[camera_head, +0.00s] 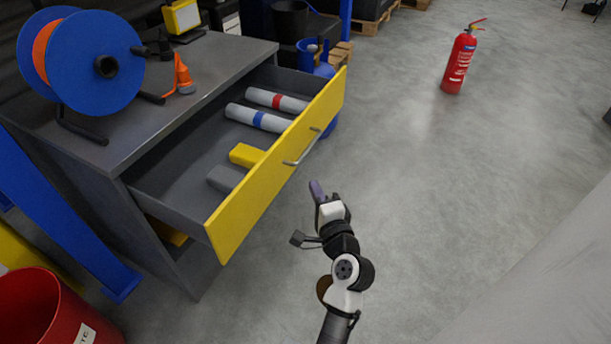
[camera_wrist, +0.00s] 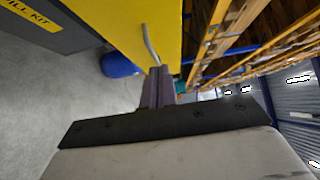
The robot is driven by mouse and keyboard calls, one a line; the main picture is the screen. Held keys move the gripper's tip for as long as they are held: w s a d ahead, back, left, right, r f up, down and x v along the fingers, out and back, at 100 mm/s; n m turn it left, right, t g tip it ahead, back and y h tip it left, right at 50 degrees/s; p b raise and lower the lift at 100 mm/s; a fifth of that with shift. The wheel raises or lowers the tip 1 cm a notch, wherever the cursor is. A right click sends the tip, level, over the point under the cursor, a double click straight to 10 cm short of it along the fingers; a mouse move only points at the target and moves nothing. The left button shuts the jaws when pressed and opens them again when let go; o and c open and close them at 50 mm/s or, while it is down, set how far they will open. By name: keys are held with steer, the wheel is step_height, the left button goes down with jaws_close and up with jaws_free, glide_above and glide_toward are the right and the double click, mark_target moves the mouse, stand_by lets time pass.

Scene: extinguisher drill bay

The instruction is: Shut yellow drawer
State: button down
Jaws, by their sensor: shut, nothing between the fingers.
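The yellow drawer (camera_head: 270,168) stands pulled far out of the grey cabinet (camera_head: 150,130). Its yellow front has a silver bar handle (camera_head: 302,147). Inside lie several rolls and blocks: grey rolls with a red band and a blue band, a yellow block and a grey block. My gripper (camera_head: 316,190) is in front of the drawer front, just below and right of the handle, and apart from it in the head view. In the wrist view its purple fingers (camera_wrist: 158,88) are together and empty, pointing at the yellow front (camera_wrist: 125,30) near the handle (camera_wrist: 150,45).
A blue cable reel (camera_head: 85,62) and an orange cone-like item (camera_head: 182,75) stand on the cabinet top. A red bin (camera_head: 45,310) is at lower left. A red extinguisher (camera_head: 460,62) stands at the back right. The floor right of the drawer is clear.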

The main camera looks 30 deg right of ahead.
steer(key=p, duration=0.1)
glide_toward(286, 152)
steer(key=w+d, duration=0.3)
steer(key=shift+w+a+r+p, duration=0.2)
steer(key=shift+w+a+p, duration=0.3)
steer(key=shift+w, duration=0.3)
steer(key=shift+w+a+f, duration=0.1)
steer(key=shift+w+a, duration=0.3)
steer(key=shift+w, duration=0.1)
